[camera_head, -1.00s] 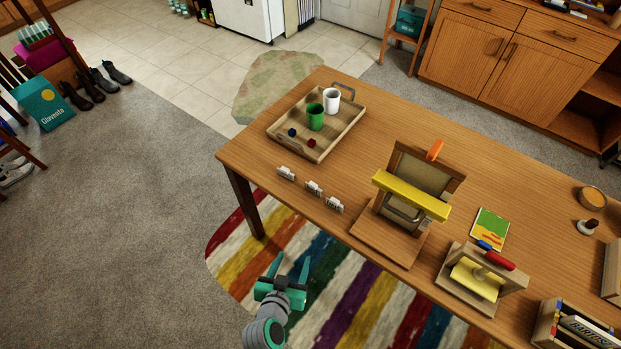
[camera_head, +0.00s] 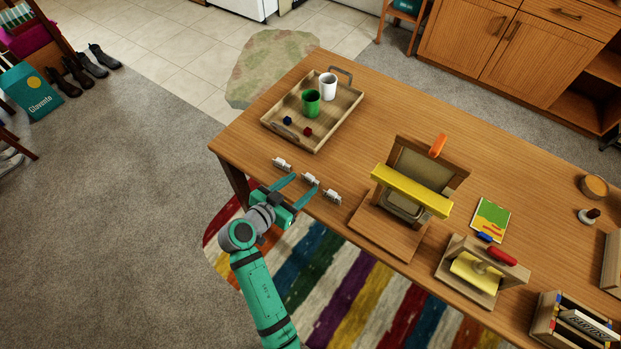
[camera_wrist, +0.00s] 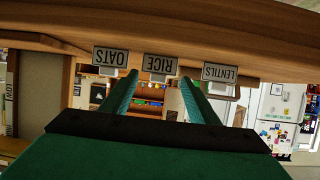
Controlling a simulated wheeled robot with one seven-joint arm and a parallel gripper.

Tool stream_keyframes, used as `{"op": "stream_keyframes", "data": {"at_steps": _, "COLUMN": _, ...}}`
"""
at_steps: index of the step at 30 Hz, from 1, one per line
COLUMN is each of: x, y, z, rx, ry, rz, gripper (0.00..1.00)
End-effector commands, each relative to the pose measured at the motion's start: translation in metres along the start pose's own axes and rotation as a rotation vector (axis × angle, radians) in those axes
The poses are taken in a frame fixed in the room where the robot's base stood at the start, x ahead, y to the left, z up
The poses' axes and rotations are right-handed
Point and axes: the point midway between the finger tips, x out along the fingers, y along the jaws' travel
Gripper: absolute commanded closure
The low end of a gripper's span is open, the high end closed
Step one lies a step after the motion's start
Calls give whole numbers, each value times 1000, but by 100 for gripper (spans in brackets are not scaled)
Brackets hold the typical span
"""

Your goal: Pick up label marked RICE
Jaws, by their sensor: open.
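Three small white label holders stand in a row along the near left edge of the wooden table. The RICE label (camera_head: 310,180) is the middle one. In the wrist view its plate (camera_wrist: 160,64) reads upside down, between the OATS label (camera_wrist: 110,57) and the LENTILS label (camera_wrist: 218,73). My gripper (camera_head: 304,184) is at the table edge, its two teal fingers open and pointing at the row. In the wrist view the RICE plate is just beyond the fingertips and lined up with the gap between them. Nothing is held.
A wooden tray (camera_head: 337,127) with a green cup (camera_head: 311,103) and a white cup (camera_head: 328,86) is behind the labels. A wooden stand with a yellow bar (camera_head: 411,191) is to the right. The tabletop directly behind the labels is clear.

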Motion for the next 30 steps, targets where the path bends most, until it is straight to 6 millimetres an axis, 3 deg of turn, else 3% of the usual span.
{"op": "stream_keyframes", "data": {"at_steps": 5, "x": 11, "y": 1, "z": 0, "rx": 0, "ry": 0, "rz": 2, "gripper": 45}}
{"op": "stream_keyframes", "data": {"at_steps": 15, "x": 54, "y": 3, "z": 4, "rx": 0, "ry": 0, "rz": 4, "gripper": 45}}
{"op": "stream_keyframes", "data": {"at_steps": 24, "x": 59, "y": 3, "z": 5, "rx": 0, "ry": -1, "rz": 2, "gripper": 45}}
{"op": "stream_keyframes", "data": {"at_steps": 25, "x": 59, "y": 3, "z": 5, "rx": 0, "ry": -1, "rz": 2, "gripper": 48}}
{"op": "stream_keyframes", "data": {"at_steps": 28, "x": 59, "y": 3, "z": 5, "rx": 0, "ry": -1, "rz": 2, "gripper": 71}}
{"op": "stream_keyframes", "data": {"at_steps": 30, "x": 59, "y": 3, "z": 5, "rx": 0, "ry": -1, "rz": 2, "gripper": 72}}
